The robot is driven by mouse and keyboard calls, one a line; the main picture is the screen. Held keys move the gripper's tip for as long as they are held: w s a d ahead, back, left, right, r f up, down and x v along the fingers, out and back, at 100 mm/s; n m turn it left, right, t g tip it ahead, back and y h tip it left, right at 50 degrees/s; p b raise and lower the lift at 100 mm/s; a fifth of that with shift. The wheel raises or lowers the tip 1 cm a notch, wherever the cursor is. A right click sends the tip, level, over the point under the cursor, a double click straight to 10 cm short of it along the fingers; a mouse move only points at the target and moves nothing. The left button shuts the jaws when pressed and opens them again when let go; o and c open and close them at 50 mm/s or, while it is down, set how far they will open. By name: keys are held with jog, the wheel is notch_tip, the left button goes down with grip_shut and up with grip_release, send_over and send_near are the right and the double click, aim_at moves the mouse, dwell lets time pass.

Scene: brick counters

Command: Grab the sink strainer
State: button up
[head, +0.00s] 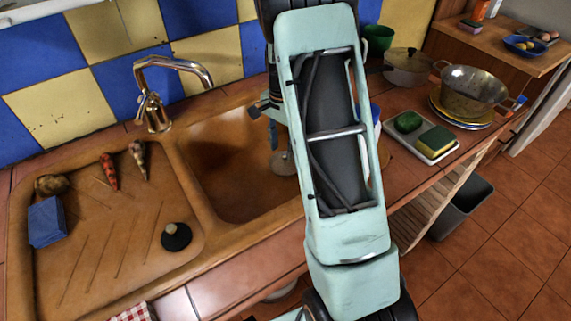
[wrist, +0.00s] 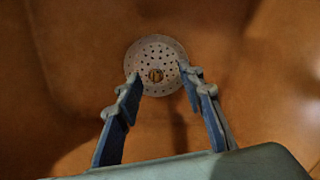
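The sink strainer (wrist: 156,52) is a round, grey, perforated disc with a small brass-coloured knob at its centre. It lies at the bottom of the brown sink basin (head: 225,180). In the head view part of a grey disc (head: 283,163) shows in the basin beside my arm, and the rest is hidden. My gripper (wrist: 160,80) is open and empty in the wrist view, its two blue-grey fingers apart. The fingertips overlap the strainer's lower left and right edges in the picture. I cannot tell how high they are above it. In the head view my arm hides most of the gripper.
A brass tap (head: 155,100) stands behind the basin. The drainboard (head: 130,225) at left holds a black stopper (head: 176,237), a blue sponge (head: 47,222) and several small items. Right of my arm are a tray (head: 456,146) with a sponge and a metal colander (head: 470,90).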

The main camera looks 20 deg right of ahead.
aim_at(285, 156)
jog(key=f, duration=0.4)
jog(key=shift+s+d+f+b, duration=0.15)
jog(key=shift+d+f+b, duration=0.2)
jog(key=shift+b, duration=0.05)
jog(key=shift+c, duration=0.7)
grip_shut()
